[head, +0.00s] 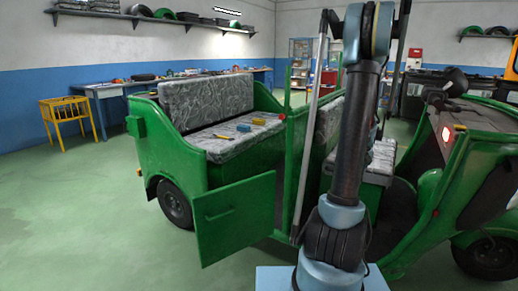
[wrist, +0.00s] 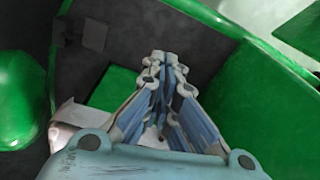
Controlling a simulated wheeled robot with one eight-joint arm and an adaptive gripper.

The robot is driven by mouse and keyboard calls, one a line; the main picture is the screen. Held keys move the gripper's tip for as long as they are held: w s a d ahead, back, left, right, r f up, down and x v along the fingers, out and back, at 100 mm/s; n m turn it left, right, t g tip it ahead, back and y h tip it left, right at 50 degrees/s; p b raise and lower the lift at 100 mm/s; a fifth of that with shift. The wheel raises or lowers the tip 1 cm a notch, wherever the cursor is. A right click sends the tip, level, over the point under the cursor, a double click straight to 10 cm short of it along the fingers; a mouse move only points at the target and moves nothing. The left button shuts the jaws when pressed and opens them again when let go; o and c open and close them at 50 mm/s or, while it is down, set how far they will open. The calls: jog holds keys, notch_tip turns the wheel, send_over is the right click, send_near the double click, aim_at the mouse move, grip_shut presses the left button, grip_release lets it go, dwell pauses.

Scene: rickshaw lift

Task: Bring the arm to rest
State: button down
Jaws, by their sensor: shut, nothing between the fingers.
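My gripper (wrist: 167,62) shows in the wrist view with its fingers together and nothing between them. It hangs over a dark floor area bordered by green panels of the rickshaw. In the head view my arm rises in front of the green rickshaw (head: 235,215), and the gripper itself is out of that picture. The rickshaw's side door (head: 235,220) stands open toward the left. Its grey patterned rear seat (head: 240,138) carries a few small yellow and blue items.
A yellow stand (head: 66,112) and a blue workbench (head: 108,92) stand along the left wall. The green floor (head: 85,210) at the left is clear. The rickshaw's body and posts stand close around my arm. A wall shelf (head: 140,17) holds tyres.

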jog(key=s+a+r+n, duration=0.1)
jog(key=s+a+r, duration=0.3)
jog(key=s+a, duration=0.35)
jog(key=s+a+r+n, duration=0.1)
jog(key=s+a+r, duration=0.45)
jog(key=a, duration=0.35)
jog(key=s+a+f+n, duration=0.1)
jog(key=s+a+f, duration=0.2)
jog(key=s, duration=0.5)
jog(key=s+a+f+n+t, duration=0.1)
jog(key=s+a+f, duration=0.2)
jog(key=s+a, duration=0.3)
jog(key=s, duration=0.2)
jog(key=shift+s+a+t, duration=0.15)
jog(key=shift+s+t, duration=0.15)
